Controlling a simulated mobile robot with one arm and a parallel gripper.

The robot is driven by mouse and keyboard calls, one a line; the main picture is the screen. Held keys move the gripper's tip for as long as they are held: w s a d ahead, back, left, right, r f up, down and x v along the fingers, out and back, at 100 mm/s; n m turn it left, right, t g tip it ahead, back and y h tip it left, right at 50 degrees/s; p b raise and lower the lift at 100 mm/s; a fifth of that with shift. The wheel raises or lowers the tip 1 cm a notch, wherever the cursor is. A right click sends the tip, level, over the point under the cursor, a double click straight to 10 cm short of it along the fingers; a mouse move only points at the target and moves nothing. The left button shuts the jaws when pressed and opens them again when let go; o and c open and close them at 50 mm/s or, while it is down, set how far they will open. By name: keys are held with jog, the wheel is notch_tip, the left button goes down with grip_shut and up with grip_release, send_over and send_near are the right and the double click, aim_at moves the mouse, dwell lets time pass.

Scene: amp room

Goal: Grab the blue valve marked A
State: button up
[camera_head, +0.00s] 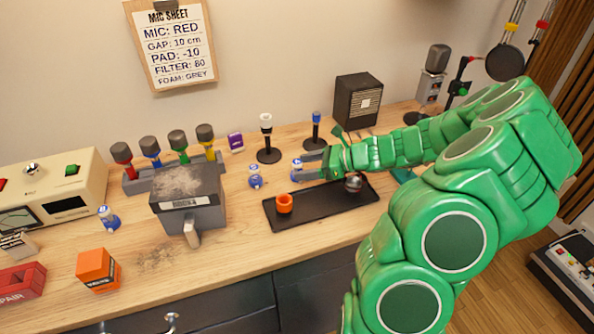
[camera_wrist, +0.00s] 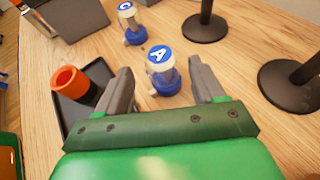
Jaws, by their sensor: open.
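The blue valve marked A (camera_wrist: 160,68) stands upright on the wooden counter, its blue cap with a white letter A facing up and a blue base below. My gripper (camera_wrist: 160,72) is open, with one grey finger on each side of the valve and visible gaps between. In the head view my gripper (camera_head: 306,168) reaches in from the right around a blue-capped valve (camera_head: 296,166), partly hidden by the fingers. A similar valve marked C (camera_wrist: 130,22) stands just beyond it; it also shows in the head view (camera_head: 255,177).
A black tray (camera_head: 318,212) with an orange cup (camera_head: 284,204) lies in front. Microphone stands with black round bases (camera_head: 268,156) stand close behind. Another blue-capped valve (camera_head: 108,218) sits far left. A grey box (camera_head: 188,205) stands left of the tray.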

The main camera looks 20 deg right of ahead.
aim_at(292, 169)
jog(key=shift+d+f+x, duration=0.1)
jog(key=shift+f+x, duration=0.05)
jog(key=shift+x, duration=1.15)
jog(key=shift+d+f+x, duration=0.1)
jog(key=shift+f+x, duration=0.05)
jog(key=shift+x, duration=1.2)
jog(key=shift+w, duration=0.1)
jog(key=c, duration=1.1)
jog(key=shift+o, duration=0.2)
